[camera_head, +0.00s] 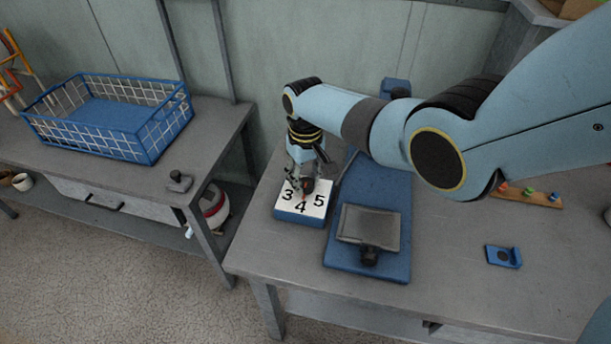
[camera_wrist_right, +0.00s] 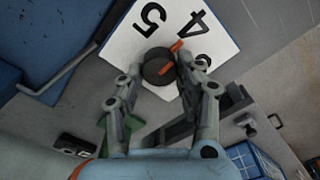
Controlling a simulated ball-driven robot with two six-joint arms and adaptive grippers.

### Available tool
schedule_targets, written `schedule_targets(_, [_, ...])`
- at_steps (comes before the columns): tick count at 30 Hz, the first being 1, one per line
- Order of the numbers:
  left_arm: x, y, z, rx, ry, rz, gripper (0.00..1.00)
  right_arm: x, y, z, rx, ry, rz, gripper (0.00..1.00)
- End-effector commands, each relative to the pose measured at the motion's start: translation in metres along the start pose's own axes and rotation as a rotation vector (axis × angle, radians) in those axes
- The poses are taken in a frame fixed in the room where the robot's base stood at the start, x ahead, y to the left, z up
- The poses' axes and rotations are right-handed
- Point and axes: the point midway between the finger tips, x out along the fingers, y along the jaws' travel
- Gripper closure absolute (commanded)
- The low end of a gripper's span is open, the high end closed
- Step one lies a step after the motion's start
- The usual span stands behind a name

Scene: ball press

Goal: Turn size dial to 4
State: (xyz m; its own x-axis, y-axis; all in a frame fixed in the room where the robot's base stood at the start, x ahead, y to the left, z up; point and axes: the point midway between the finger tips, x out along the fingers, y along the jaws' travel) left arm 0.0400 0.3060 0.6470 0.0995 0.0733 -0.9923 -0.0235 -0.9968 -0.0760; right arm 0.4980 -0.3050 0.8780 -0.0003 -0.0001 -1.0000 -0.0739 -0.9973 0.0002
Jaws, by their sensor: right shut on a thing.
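A red line on the plate runs from near the knob toward the 4. My right gripper (camera_head: 305,186) points down over the dial, its fingers shut on the knob from both sides. The fingers and wrist hide the far part of the plate. My left gripper is not in view.
A blue press base with a grey plate (camera_head: 369,227) stands close right of the dial. A blue wire basket (camera_head: 92,145) is on the left table, across a gap. A wooden strip with colored pegs (camera_head: 527,195) and a small blue bracket (camera_head: 503,256) lie at the right.

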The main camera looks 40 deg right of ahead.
Motion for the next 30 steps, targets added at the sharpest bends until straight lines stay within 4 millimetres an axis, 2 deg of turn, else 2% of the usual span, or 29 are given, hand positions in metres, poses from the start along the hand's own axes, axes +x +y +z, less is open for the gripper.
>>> schedule_targets(12, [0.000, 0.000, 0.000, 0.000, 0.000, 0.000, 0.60, 0.000, 0.000, 0.000, 0.005, 0.000, -0.001, 0.97])
schedule_targets(13, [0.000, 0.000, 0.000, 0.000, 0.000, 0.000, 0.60, 0.000, 0.000, 0.000, 0.005, 0.000, -0.001, 0.61])
schedule_targets(17, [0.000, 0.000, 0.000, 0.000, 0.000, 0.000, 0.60, 0.000, 0.000, 0.000, 0.005, 0.000, -0.001, 0.44])
schedule_targets(26, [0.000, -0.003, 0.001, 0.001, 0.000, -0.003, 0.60, -0.001, 0.000, 0.000, 0.005, 0.001, 0.000, 0.42])
schedule_targets(30, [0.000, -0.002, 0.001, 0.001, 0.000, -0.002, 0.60, -0.010, 0.000, -0.001, 0.005, 0.003, 0.000, 0.42])
